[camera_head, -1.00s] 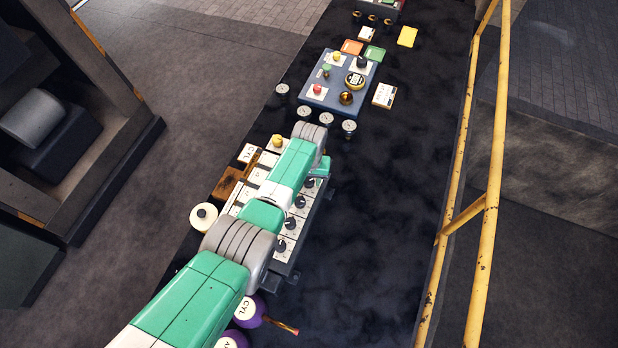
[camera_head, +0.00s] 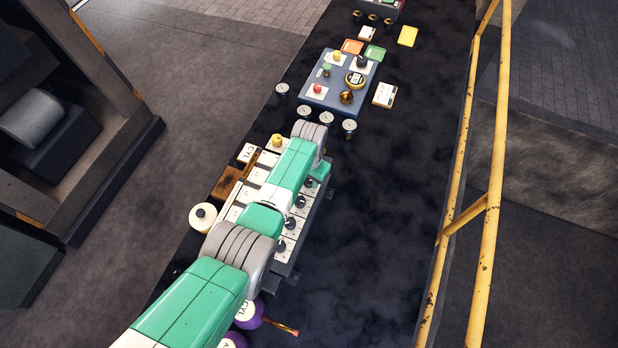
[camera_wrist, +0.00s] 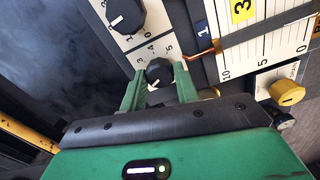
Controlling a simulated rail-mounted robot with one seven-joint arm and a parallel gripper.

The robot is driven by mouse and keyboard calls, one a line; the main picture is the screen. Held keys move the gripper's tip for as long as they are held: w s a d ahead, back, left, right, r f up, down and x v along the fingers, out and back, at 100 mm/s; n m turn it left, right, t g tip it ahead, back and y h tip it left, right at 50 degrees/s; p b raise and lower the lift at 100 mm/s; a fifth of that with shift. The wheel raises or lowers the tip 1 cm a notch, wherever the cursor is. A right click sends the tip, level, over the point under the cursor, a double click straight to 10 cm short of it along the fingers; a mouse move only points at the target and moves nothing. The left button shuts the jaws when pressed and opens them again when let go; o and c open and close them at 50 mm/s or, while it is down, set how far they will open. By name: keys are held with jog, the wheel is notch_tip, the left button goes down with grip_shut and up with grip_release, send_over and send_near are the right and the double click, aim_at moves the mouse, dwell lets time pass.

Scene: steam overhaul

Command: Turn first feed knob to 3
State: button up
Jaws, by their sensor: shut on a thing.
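In the wrist view my gripper (camera_wrist: 159,76) has its two green fingers on either side of a black round feed knob (camera_wrist: 158,71), shut on it. This knob has a pale pointer mark low on its face, away from the printed numbers 3, 4 and 5 above it. I cannot tell which number it marks. A second black knob (camera_wrist: 125,16) with a white pointer line lies to the upper left. In the head view my gripper (camera_head: 312,182) is partly hidden by my arm, at the far end of the knob row; nearer knobs (camera_head: 290,222) show beside the arm.
White scales (camera_wrist: 265,40) with a yellow 3 tag (camera_wrist: 241,10) and a copper-coloured pointer (camera_wrist: 201,53) lie right of the knob. A yellow knob (camera_wrist: 287,93) stands beyond.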

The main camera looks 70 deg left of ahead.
aim_at(309, 180)
jog(key=m+b, duration=0.1)
jog(key=m, duration=1.2)
jog(key=shift+m, duration=0.4)
dwell(0.4)
jog(key=o, duration=1)
jog(key=shift+c, duration=0.2)
notch_tip(309, 180, up, 8)
jog(key=shift+f, duration=0.1)
